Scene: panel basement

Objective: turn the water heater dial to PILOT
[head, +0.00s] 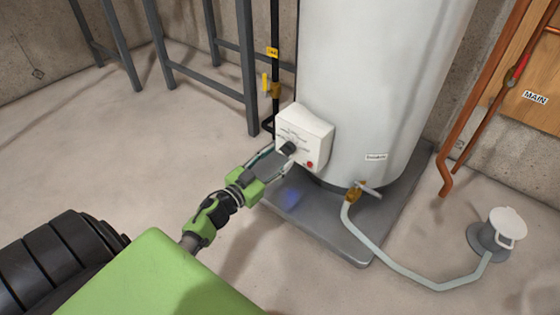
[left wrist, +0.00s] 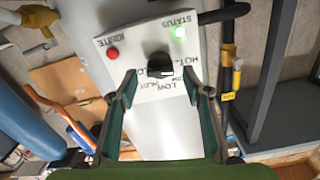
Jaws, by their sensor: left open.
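The white water heater control box (head: 312,136) sits low on the front of the grey-white tank (head: 375,80). Its black dial (head: 289,147) shows in the left wrist view (left wrist: 159,65), with a light mark at its lower edge. HOT, LOW and other partly hidden lettering surrounds it; I cannot make out PILOT. My left gripper (head: 276,157) is right at the box in the head view. In the left wrist view its two fingers (left wrist: 161,88) are open, pointing toward the dial, one on each side below it. I cannot tell whether they touch it. My right gripper is not in view.
A drain valve (head: 357,194) and hose (head: 385,257) run to a floor drain. A black gas pipe with yellow valve (head: 265,82) and grey metal legs (head: 247,65) stand left.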

